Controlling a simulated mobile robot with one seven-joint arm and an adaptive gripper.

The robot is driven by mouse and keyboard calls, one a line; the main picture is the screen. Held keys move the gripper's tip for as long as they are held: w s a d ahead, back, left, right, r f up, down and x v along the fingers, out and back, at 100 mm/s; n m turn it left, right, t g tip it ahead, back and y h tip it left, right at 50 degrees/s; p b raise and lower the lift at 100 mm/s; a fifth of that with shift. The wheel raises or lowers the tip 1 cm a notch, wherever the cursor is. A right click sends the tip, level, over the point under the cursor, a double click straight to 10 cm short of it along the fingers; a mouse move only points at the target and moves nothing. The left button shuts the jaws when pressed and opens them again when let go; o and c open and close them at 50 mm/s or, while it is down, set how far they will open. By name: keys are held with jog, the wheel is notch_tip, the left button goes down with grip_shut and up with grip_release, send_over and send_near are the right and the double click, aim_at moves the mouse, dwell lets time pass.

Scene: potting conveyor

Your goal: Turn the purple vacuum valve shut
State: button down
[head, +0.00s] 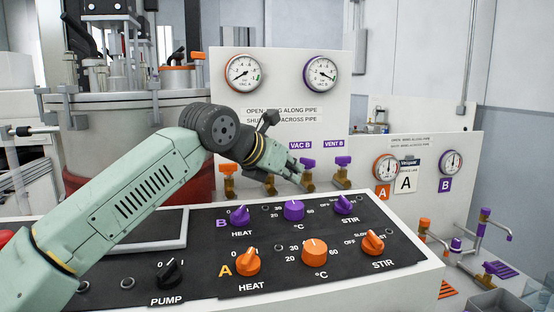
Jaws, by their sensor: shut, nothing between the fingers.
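The purple vacuum valve (308,163), below the "VAC B" label, has a purple wing handle on a brass body in front of the white gauge panel. I cannot tell whether its wing lies along or across the pipe. My gripper (301,178) is shut and empty, just left of and below the purple wing. I cannot tell whether it touches the valve. The gripper and wrist hide part of the valve area. The purple-rimmed gauge (320,73) is above, its needle hard to read.
The purple vent valve (343,161) stands close on the right. An orange valve (229,170) stands left, and another is partly behind my wrist. The black control panel (200,272) with purple and orange knobs lies in front. A steel vessel (110,130) stands at left.

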aim_at(307, 163)
jog(key=shift+w+d+p, duration=0.35)
jog(key=shift+w+d, duration=0.35)
jog(key=shift+w, duration=0.3)
